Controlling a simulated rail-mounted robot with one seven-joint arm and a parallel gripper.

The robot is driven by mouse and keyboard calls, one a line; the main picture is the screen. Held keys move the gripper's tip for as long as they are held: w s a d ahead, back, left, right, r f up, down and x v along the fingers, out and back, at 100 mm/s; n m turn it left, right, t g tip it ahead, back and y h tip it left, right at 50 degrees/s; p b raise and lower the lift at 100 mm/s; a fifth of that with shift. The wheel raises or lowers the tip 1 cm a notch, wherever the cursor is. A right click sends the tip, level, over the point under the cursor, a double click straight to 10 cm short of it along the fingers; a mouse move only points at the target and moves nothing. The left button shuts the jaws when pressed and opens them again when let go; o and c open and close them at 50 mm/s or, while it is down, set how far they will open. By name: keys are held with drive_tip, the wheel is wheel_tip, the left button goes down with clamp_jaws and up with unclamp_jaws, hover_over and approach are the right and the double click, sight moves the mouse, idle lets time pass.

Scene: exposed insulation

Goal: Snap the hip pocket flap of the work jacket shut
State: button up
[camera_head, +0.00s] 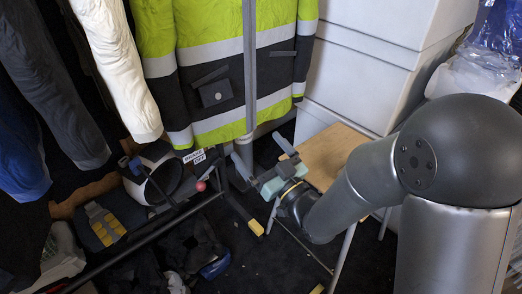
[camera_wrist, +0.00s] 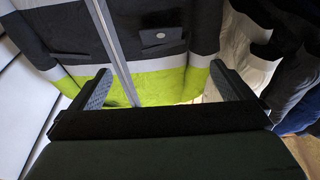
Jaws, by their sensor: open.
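The work jacket (camera_head: 280,18), lime and dark with silver bands, hangs at the top centre in the head view. Its hip pocket (camera_head: 215,93) is left of the front closure, with a small pale snap spot. The pocket flap (camera_head: 210,76) looks raised, sticking out above the pocket. In the wrist view the jacket (camera_wrist: 155,88) appears upside down, with the pocket (camera_wrist: 160,36) at top centre and the flap (camera_wrist: 163,48) as a dark strip. My gripper (camera_head: 263,156) is open and empty, below and right of the pocket, apart from it. Its spread fingers also show in the wrist view (camera_wrist: 159,73).
White and dark garments (camera_head: 118,75) hang at the left. A wooden-topped stool (camera_head: 328,155) stands close behind my gripper, beside white cabinets (camera_head: 360,65). A dark rail (camera_head: 150,235), a round black-and-white object (camera_head: 155,172) and clutter lie below. Space before the pocket looks clear.

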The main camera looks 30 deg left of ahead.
wheel_tip(320, 180, up, 4)
drive_tip(key=g+h, duration=0.1)
drive_tip(key=h, duration=0.1)
drive_tip(key=b, duration=0.3)
approach(219, 101)
drive_tip(key=shift+h, duration=0.4)
drive_tip(key=x, duration=0.8)
drive_tip(key=shift+r, duration=0.3)
drive_tip(key=shift+c, duration=0.3)
